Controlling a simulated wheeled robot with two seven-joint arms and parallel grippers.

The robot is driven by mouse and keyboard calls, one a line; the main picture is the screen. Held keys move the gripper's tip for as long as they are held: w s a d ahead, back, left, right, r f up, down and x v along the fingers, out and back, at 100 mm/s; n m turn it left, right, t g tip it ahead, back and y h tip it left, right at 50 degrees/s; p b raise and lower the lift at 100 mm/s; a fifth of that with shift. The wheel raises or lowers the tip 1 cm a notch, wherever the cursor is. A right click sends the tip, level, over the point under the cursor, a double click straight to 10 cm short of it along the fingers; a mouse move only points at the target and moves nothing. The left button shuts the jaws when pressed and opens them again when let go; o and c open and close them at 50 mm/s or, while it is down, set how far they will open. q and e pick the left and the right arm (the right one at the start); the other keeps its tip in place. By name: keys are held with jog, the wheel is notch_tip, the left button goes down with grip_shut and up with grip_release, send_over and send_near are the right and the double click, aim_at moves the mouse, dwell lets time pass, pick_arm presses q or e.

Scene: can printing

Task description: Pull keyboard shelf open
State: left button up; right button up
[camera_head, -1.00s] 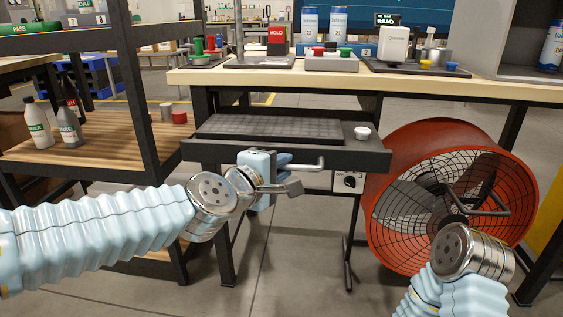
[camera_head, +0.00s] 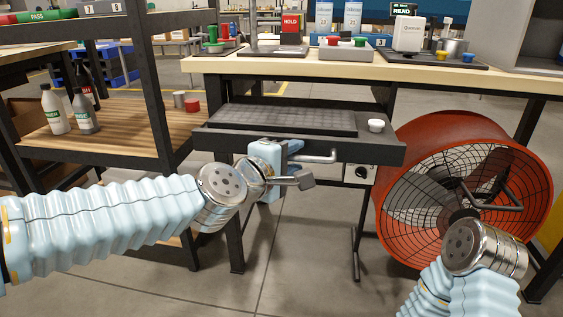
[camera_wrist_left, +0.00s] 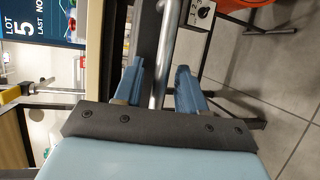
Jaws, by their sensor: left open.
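The keyboard shelf (camera_head: 219,139) is a dark tray under the workbench, with a black keyboard (camera_head: 285,120) lying on it. A grey bar handle (camera_head: 322,158) sticks out from its front. My left gripper (camera_head: 288,152) is at the left part of this handle, its fingers partly hidden by its own body. In the left wrist view, the two blue fingers of my left gripper (camera_wrist_left: 160,85) are apart, with the handle (camera_wrist_left: 163,50) running between them; contact is not clear. My right arm's metal wrist shows at lower right, but its gripper fingers cannot be made out.
A white button (camera_head: 376,125) sits on the shelf's right end. A large red fan (camera_head: 405,140) stands right of the shelf, behind my right wrist. A rack with a wooden shelf (camera_head: 120,140) and bottles stands at left. The wooden bench top (camera_head: 330,66) is above.

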pick_arm(q)
jog(key=p+v, duration=0.2)
jog(key=v, duration=1.1)
jog(key=shift+s+a, duration=0.2)
jog(key=shift+s, duration=0.05)
jog(key=shift+f, duration=0.1)
